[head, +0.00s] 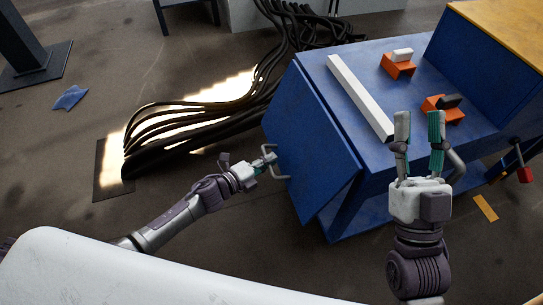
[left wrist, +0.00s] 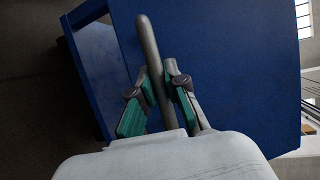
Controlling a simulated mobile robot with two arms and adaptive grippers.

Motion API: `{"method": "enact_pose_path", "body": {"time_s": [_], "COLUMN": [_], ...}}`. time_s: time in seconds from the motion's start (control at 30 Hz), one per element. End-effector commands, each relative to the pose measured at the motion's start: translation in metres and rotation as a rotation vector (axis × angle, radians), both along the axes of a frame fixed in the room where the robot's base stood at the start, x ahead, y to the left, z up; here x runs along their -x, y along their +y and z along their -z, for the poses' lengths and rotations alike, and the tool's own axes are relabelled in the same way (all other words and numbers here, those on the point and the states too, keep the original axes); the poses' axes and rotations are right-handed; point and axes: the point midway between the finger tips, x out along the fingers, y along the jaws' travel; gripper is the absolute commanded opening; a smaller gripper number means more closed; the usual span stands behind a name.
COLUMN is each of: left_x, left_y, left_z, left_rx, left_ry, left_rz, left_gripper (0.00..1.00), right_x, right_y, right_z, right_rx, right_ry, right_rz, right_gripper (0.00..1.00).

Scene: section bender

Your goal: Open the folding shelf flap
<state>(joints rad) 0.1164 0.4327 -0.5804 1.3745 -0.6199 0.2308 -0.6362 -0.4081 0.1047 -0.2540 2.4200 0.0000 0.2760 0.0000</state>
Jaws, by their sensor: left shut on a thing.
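The blue folding shelf flap (head: 312,140) hangs slanting down at the left side of the blue bench in the head view. A grey bar handle (head: 275,165) sticks out from its outer face. My left gripper (head: 268,158) is at this handle and shut on it. In the left wrist view the handle bar (left wrist: 149,62) runs between the two fingers of my left gripper (left wrist: 156,100), with the blue flap (left wrist: 215,60) behind it. My right gripper (head: 419,135) is open and empty, fingers pointing up, in front of the bench top.
On the blue bench top (head: 352,62) lie a long white bar (head: 360,98) and two orange blocks (head: 398,66) (head: 443,108). Thick black cables (head: 215,115) run across the floor behind my left arm. A blue cloth (head: 70,97) lies on the floor at the left.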

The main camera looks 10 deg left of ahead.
Motion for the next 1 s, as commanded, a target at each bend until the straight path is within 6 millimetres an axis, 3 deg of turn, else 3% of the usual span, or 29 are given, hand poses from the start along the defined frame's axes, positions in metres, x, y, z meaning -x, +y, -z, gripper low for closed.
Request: {"method": "enact_pose_path", "body": {"time_s": [0.1,0.2,0.37,0.5,0.7,1.0], "left_x": [0.003,0.005,0.008,0.01,0.014,0.018], "left_y": [0.006,0.009,0.014,0.018,0.024,0.031], "left_z": [-0.007,-0.01,-0.015,-0.02,-0.025,-0.033], "left_rx": [-0.027,-0.044,-0.073,-0.098,-0.098,-0.097], "left_ry": [0.015,0.026,0.042,0.056,0.06,0.058], "left_rz": [-0.001,0.0,-0.001,0.0,-0.002,-0.001], "left_gripper": [0.0,0.0,0.0,0.0,0.0,0.0], "right_x": [-0.023,-0.034,-0.036,-0.024,0.006,0.055], "right_y": [0.001,-0.001,-0.008,-0.017,-0.032,-0.05], "right_z": [0.03,0.061,0.113,0.153,0.198,0.235], "right_rx": [0.069,0.122,0.2,0.257,0.325,0.391], "right_ry": [0.241,0.437,0.73,0.966,1.26,1.572], "right_rz": [0.014,0.025,0.041,0.054,0.069,0.083], "right_gripper": [0.4,0.4,0.4,0.4,0.4,0.4]}}
